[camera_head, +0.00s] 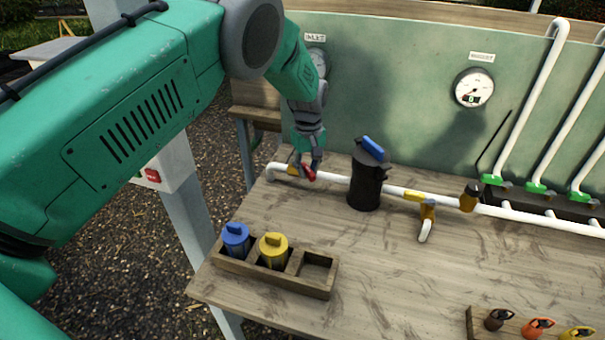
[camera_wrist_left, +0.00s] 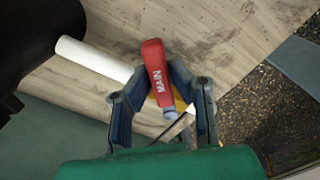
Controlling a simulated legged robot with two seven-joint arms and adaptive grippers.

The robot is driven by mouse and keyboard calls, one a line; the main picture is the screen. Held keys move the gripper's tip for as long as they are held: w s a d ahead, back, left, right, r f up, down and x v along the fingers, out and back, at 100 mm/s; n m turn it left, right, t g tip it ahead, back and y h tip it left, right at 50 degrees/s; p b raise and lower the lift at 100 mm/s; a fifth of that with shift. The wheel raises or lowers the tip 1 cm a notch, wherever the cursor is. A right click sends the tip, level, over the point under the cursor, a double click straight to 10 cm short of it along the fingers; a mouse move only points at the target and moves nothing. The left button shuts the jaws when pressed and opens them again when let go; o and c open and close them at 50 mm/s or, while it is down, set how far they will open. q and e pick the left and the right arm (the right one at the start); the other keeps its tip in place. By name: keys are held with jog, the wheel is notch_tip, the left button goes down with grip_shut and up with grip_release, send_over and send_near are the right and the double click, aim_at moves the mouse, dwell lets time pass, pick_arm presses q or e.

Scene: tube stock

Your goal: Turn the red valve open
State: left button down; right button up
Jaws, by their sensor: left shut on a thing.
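The red valve (camera_head: 309,174) is a short red handle on the white pipe, near the pipe's left end. In the left wrist view the red handle (camera_wrist_left: 154,66) reads MAIN, and part of its yellow body shows beneath it. My left gripper (camera_head: 306,168) reaches down from above at the pipe. In the left wrist view its fingers (camera_wrist_left: 157,82) are shut on the handle, one on each side, with the handle's red end sticking out past them. The handle lies at an angle to the white pipe (camera_wrist_left: 95,60). My right gripper is in neither view.
A black canister (camera_head: 366,183) with a blue top stands right of the gripper. Yellow valves (camera_head: 427,205) sit further along the pipe. A wooden holder (camera_head: 318,262) with blue and yellow cartridges is in front. Gauges (camera_head: 474,88) hang on the green panel behind.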

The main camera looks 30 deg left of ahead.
aim_at(318, 174)
pick_arm(q)
jog(key=w+n+b, duration=0.1)
jog(key=n, duration=0.1)
jog(key=w+d+n+b, duration=0.1)
jog(key=n, duration=0.1)
jog(key=w+n+b, duration=0.1)
jog(key=w+n, duration=0.1)
jog(key=n, duration=0.1)
jog(key=shift+d+r, duration=0.15)
jog(key=shift+r, duration=0.05)
jog(key=shift+w+r+n+b, duration=0.15)
jog(key=shift+w+n+b, duration=0.45)
jog(key=shift+n+b, duration=0.45)
jog(key=shift+n, duration=0.25)
jog(key=c, duration=1.5)
grip_release()
jog(key=shift+w, duration=0.1)
jog(key=shift+d, duration=0.1)
notch_tip(318, 174, up, 12)
jog(key=shift+f, duration=0.2)
